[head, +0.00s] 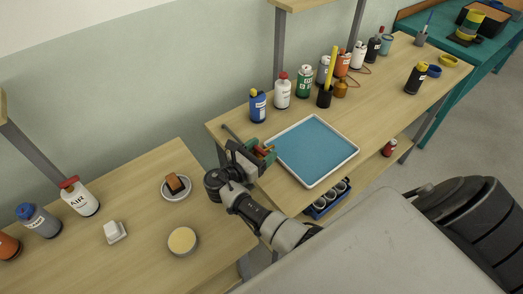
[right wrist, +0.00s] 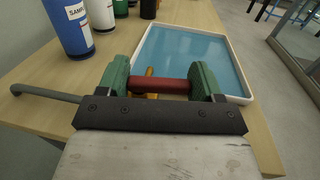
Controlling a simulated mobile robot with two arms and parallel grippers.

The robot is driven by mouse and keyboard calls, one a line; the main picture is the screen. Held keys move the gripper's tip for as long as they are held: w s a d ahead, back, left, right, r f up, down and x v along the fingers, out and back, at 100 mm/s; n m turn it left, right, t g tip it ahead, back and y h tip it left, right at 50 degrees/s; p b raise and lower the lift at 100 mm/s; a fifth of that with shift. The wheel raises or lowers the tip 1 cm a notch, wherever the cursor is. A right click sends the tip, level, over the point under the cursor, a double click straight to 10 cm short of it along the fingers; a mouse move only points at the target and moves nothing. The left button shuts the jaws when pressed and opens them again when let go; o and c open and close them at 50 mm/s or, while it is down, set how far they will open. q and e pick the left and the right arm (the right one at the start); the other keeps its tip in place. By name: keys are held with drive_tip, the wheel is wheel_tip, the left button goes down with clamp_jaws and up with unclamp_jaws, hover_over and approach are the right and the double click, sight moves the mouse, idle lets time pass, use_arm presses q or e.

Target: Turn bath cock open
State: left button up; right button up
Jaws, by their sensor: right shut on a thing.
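The bath (head: 311,150) is a shallow white-rimmed tray of blue liquid on the far bench. It also shows in the right wrist view (right wrist: 190,60). The cock's red handle (right wrist: 158,85) lies crosswise at the bath's near left side, with a small brass-coloured part (right wrist: 149,71) by it. My right gripper (head: 262,151) has its green finger pads at both ends of the red handle and is shut on it. In the head view the gripper largely hides the cock. My left gripper is not in view.
A grey pipe (right wrist: 45,93) sticks out left of the gripper. The near bench holds a dish with a brown block (head: 177,184) and a round tin (head: 183,241). A gap separates the benches.

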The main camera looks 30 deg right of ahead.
drive_tip(key=o, duration=0.9)
drive_tip(key=shift+o, duration=0.2)
drive_tip(key=shift+a, duration=0.35)
drive_tip(key=b+v, duration=0.2)
drive_tip(key=v, duration=0.8)
drive_tip(key=shift+s, duration=0.1)
